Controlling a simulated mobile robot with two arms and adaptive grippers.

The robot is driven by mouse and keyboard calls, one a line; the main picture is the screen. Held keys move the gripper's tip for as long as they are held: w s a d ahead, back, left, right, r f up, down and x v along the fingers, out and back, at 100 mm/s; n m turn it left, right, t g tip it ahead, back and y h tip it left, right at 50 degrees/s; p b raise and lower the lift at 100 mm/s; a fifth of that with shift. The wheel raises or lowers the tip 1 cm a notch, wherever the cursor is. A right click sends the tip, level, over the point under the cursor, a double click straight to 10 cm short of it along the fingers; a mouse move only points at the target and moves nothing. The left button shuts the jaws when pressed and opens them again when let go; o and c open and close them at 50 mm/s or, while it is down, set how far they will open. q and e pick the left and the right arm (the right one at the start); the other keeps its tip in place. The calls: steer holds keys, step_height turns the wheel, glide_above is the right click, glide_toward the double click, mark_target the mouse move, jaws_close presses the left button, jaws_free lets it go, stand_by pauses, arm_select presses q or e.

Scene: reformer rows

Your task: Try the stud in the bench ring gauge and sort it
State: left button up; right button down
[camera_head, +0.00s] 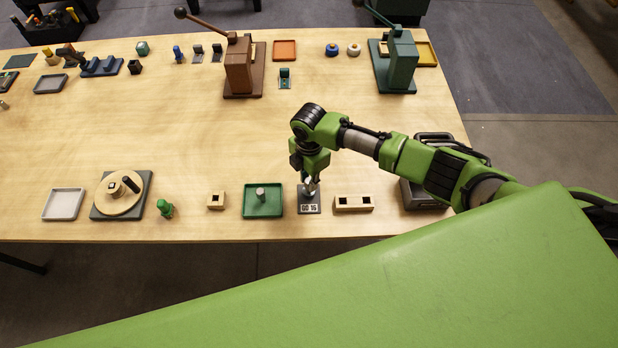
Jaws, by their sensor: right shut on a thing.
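My right gripper (311,184) reaches in from the right, pointing down over the bench ring gauge (309,208), a small dark grey stand marked "GO 16" near the front edge. It is shut on a small pale metal stud, mostly hidden by the fingers. I cannot tell whether the stud is in the ring or just above it. To the left, a green tray (248,212) holds another grey metal stud (261,194) standing upright. A pale grey tray (64,204) lies empty at the front left. My left gripper is out of view.
Left of the green tray stand a small wooden block (216,201), a green knobbed piece (165,208) and a round wooden fixture (118,207). A two-hole wooden block (366,203) is right of the gauge. Lever presses stand at the back. The table's middle is clear.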

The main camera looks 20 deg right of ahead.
steer(key=shift+r+p, duration=0.25)
steer(key=shift+p, duration=0.15)
stand_by(0.8)
steer(key=shift+f, duration=0.2)
stand_by(0.4)
stand_by(1.3)
steer(key=shift+r, duration=0.2)
stand_by(0.5)
steer(key=shift+f, duration=0.25)
stand_by(0.4)
steer(key=shift+r, duration=0.1)
steer(key=shift+s+d+f, duration=0.1)
steer(key=shift+f, duration=0.1)
stand_by(1.5)
steer(key=shift+r, duration=0.1)
